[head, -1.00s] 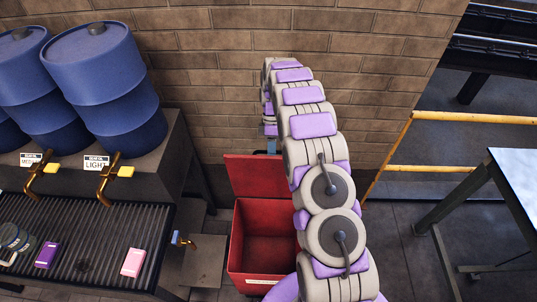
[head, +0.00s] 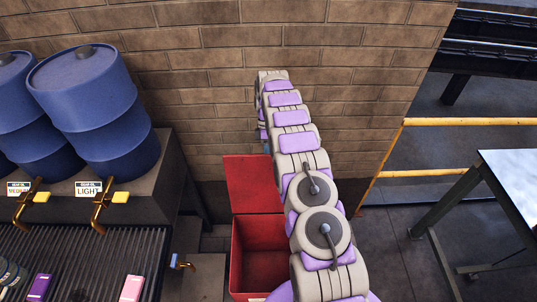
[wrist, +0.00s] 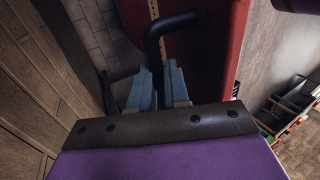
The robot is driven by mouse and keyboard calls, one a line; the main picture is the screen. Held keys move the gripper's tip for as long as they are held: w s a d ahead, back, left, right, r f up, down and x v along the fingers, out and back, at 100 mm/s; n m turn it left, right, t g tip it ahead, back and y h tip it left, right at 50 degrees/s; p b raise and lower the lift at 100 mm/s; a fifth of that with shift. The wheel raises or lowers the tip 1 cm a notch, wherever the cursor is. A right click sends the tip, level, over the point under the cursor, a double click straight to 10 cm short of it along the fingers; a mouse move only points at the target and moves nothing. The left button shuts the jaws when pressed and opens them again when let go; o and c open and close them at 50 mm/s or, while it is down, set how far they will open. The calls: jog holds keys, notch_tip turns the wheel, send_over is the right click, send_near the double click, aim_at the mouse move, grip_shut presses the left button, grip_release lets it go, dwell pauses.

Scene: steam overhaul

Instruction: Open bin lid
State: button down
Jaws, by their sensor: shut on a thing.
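The red bin (head: 262,248) stands on the floor by the brick wall, and its inside shows in the head view. Its red lid (head: 253,184) is raised and leans back toward the wall. In the wrist view the red lid surface (wrist: 206,62) fills the upper middle, with a black bent handle (wrist: 168,32) on it. My gripper (wrist: 158,82) has its blue-grey fingers shut on the lower end of this handle. In the head view my gripper is mostly hidden behind my arm, near the lid's top right.
Blue drums (head: 88,90) with brass taps stand on a ledge at the left, above a ribbed drain tray (head: 75,262). A yellow rail (head: 430,173) and a metal table (head: 510,180) are at the right. Bare floor lies between bin and table.

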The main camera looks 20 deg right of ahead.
jog(key=shift+s+a+f+g, duration=0.15)
jog(key=shift+s+f, duration=0.15)
jog(key=shift+f, duration=0.25)
jog(key=shift+s+a+f+g, duration=0.15)
jog(key=shift+s+f, duration=0.15)
jog(key=shift+f, duration=0.2)
jog(key=c, duration=1.5)
grip_release()
jog(key=shift+o, duration=0.6)
jog(key=shift+w+f, duration=0.15)
jog(key=shift+w, duration=0.15)
jog(key=shift+o, duration=0.7)
jog(key=shift+w, duration=0.35)
jog(key=shift+o, duration=0.6)
jog(key=shift+r, duration=0.35)
jog(key=shift+s+r, duration=0.1)
jog(key=shift+r, duration=0.25)
jog(key=shift+d, duration=0.1)
